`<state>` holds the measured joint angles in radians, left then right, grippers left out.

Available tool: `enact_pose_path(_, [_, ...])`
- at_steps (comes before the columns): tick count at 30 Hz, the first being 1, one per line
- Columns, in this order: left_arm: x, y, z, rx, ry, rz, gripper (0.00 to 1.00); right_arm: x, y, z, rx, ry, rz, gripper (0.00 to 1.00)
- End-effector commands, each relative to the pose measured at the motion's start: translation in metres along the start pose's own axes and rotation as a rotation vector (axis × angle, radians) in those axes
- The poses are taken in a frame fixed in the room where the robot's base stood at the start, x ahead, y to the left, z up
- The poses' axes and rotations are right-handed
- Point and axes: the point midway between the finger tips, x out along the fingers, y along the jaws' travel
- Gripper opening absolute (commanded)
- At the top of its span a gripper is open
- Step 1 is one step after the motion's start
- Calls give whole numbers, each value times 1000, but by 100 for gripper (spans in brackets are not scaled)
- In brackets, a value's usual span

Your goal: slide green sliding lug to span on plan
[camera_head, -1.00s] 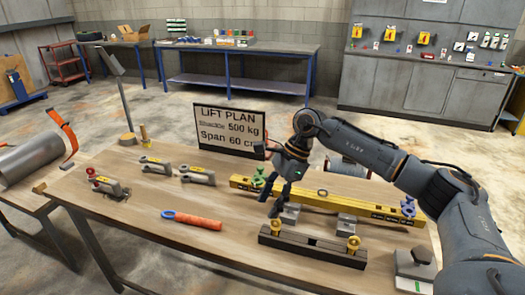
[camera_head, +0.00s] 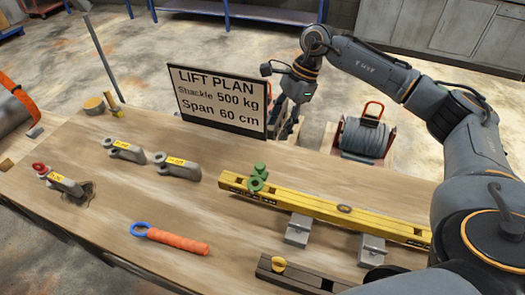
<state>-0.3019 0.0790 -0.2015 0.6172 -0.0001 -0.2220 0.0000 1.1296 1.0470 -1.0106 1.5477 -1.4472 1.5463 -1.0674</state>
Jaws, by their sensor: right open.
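The green sliding lug (camera_head: 257,178) stands upright on the yellow beam (camera_head: 320,209), near the beam's left end. The beam rests on grey blocks and carries a scale on its side. The lift plan sign (camera_head: 217,98) stands at the back of the table and reads "Shackle 500 kg" and "Span 60 cm". My right gripper (camera_head: 281,128) is open and empty beside the sign's right edge, above and apart from the lug. The beam's right end is partly hidden by my right arm. My left gripper is out of view.
Grey shackles (camera_head: 177,166) lie at the left, one with a red pin (camera_head: 40,169). An orange-handled tool (camera_head: 178,241) with a blue ring lies in front. A dark bar (camera_head: 288,275) with a yellow eye is at the front edge. A cable drum (camera_head: 366,136) stands behind the table.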

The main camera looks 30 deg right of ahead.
Motion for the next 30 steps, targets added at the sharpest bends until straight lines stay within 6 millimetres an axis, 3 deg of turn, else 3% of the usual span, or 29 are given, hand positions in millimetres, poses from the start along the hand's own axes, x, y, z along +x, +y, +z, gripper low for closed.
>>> enact_pose_path(10, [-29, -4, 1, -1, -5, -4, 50, 66, 2, 2, 0, -1, 7, 50])
enact_pose_path(18, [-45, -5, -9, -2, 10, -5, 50, 113, 1, 2, -1, -1, 4, 50])
enact_pose_path(24, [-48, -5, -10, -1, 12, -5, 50, 128, 1, 1, 0, -1, 2, 50])
enact_pose_path(30, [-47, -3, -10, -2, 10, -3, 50, 130, 1, 0, 0, -1, 1, 50])
